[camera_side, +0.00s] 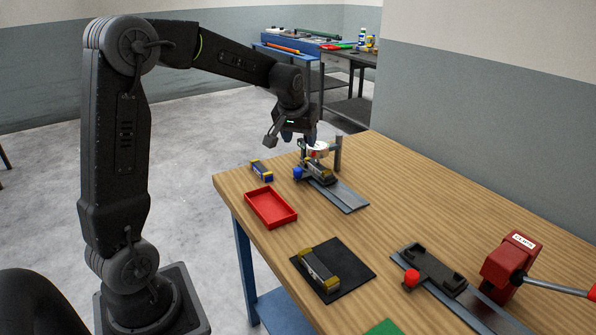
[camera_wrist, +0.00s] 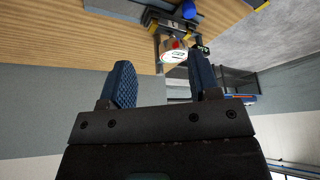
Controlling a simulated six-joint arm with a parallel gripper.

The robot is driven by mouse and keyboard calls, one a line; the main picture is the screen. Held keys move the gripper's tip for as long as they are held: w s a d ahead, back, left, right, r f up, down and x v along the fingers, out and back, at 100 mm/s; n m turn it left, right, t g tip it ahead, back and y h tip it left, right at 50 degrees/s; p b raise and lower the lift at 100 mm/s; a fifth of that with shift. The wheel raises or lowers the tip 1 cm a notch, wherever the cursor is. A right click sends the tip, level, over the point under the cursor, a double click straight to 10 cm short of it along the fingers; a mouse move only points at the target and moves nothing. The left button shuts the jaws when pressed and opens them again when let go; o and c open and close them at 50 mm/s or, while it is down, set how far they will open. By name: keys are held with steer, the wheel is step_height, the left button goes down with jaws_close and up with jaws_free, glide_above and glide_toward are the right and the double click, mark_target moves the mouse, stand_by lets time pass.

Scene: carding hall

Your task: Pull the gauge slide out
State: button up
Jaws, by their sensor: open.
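The gauge slide (camera_side: 317,172) is a dark carriage on a grey metal rail (camera_side: 346,196) at the far end of the wooden table, with a blue knob (camera_side: 298,173) on its left side. A part with yellow ends sits on it. A round white-faced dial gauge (camera_side: 318,149) with a red spot stands over it beside a dark post. My gripper (camera_side: 311,138) is open and empty just above the gauge. In the wrist view my gripper (camera_wrist: 160,57) has its two blue fingers apart, with the dial (camera_wrist: 173,56) beyond them and the blue knob (camera_wrist: 189,9) at the top edge.
A loose yellow-ended part (camera_side: 261,171) and a red tray (camera_side: 271,207) lie at the left. A black mat (camera_side: 357,264) carries another such part (camera_side: 319,271). A second slide with a red knob (camera_side: 411,279) stands near a red press (camera_side: 511,262). The table's right rear is bare.

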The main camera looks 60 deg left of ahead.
steer(key=n, duration=0.2)
glide_toward(298, 169)
steer(key=shift+g, duration=0.3)
steer(key=x, duration=1)
steer(key=shift+w+f, duration=0.1)
steer(key=shift+w, duration=0.1)
jaws_close()
